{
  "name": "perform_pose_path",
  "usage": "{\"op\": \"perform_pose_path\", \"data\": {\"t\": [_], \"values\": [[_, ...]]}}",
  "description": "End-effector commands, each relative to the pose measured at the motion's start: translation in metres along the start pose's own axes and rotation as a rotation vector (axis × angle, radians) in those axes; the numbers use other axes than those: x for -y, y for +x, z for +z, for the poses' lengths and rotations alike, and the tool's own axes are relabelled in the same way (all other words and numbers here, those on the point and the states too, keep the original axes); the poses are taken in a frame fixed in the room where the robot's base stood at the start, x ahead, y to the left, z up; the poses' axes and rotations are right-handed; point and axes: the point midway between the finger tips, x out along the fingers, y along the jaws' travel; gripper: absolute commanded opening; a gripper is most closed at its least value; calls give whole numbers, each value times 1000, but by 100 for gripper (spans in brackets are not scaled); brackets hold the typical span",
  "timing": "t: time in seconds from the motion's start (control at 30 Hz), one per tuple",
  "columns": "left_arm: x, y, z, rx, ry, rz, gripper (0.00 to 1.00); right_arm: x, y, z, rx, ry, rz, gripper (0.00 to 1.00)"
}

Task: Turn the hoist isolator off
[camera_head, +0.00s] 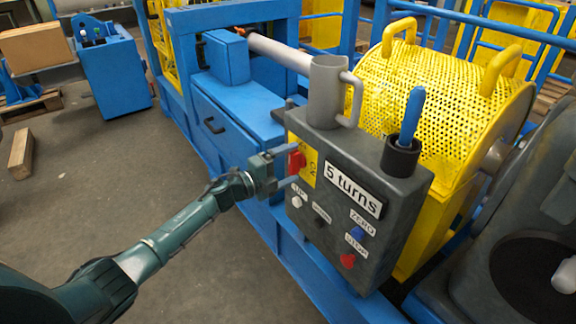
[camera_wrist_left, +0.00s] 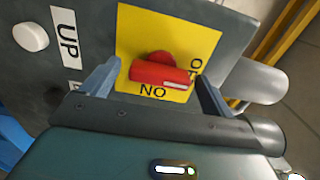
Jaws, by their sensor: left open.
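The hoist isolator is a red rotary knob (camera_head: 297,161) on a yellow plate (camera_head: 307,170) at the left of the grey control box. In the left wrist view the red knob (camera_wrist_left: 160,74) lies nearly crosswise on the yellow plate (camera_wrist_left: 190,38). A white mark is at its right end, close above the "ON" lettering; the other label at the right is partly hidden by a finger. My left gripper (camera_head: 288,166) is open at the box face. In the wrist view its fingers (camera_wrist_left: 159,72) stand on either side of the knob, with gaps visible. My right gripper is not in view.
The grey box (camera_head: 385,238) carries a "5 turns" display (camera_head: 353,189), a white UP button (camera_head: 297,201), a blue ZERO button (camera_head: 357,231) and a red STOP button (camera_head: 347,260). A grey mug-like holder (camera_head: 326,95) and a blue-handled lever (camera_head: 411,118) stand above. Open floor lies left.

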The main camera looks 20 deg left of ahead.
Motion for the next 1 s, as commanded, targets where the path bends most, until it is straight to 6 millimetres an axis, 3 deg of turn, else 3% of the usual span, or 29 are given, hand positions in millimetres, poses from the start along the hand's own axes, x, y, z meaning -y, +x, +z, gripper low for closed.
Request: {"op": "perform_pose_path", "data": {"t": [0.27,0.47,0.7,1.0], "values": [[0,-14,1,1,2,2,87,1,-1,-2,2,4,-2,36],[0,-55,0,1,2,4,87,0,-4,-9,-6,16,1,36],[-1,-105,0,0,0,3,87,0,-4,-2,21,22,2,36],[0,-132,0,0,0,0,87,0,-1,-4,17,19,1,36]]}}
